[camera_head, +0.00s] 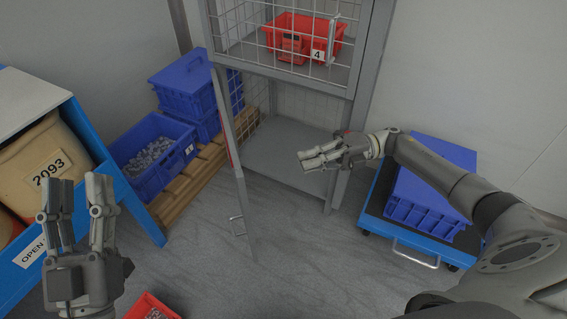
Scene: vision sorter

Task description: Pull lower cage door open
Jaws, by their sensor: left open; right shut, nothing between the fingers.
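The grey wire-mesh cage (352,92) stands at the back centre. Its lower door (238,180) is swung out to the left and seen nearly edge-on, with a small metal handle (237,226) near its free end. The lower compartment (285,150) is open at the front, and its visible floor is bare. My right gripper (303,160) is shut and empty, in front of the right part of this opening and apart from the door handle. My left gripper (75,183) is open and empty at the lower left, fingers up, away from the door.
A red crate marked 4 (300,38) sits behind the upper mesh. Blue crates (150,180) rest on a wooden pallet (187,182) at left. A blue crate (430,200) stands on a cart at right. A blue-framed rack (95,140) is at far left. A red crate (150,308) lies low.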

